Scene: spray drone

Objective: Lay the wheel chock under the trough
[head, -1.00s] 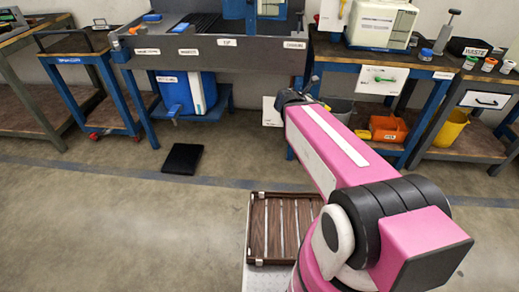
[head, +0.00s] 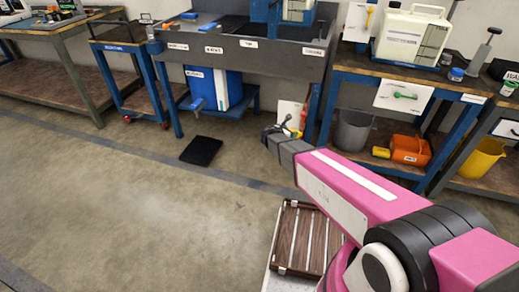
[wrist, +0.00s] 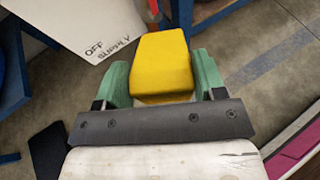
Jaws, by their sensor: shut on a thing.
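The yellow wheel chock (wrist: 162,65) is between the green fingers of my gripper (wrist: 163,82) in the wrist view, and the gripper is shut on it. In the head view my gripper (head: 278,132) is a small dark shape in front of the right end of the trough; I cannot make out the chock there. The grey trough (head: 240,46) stands on blue legs against the wall. Under it, a blue container (head: 208,86) with a white side sits on a low blue shelf (head: 240,106).
A black mat (head: 201,150) lies on the floor before the trough. A white "OFF SUPPLY" panel (wrist: 75,25) is close by my gripper. A workbench (head: 398,88) with a grey bucket (head: 352,130) and orange bin (head: 410,150) stands right. Floor at left is open.

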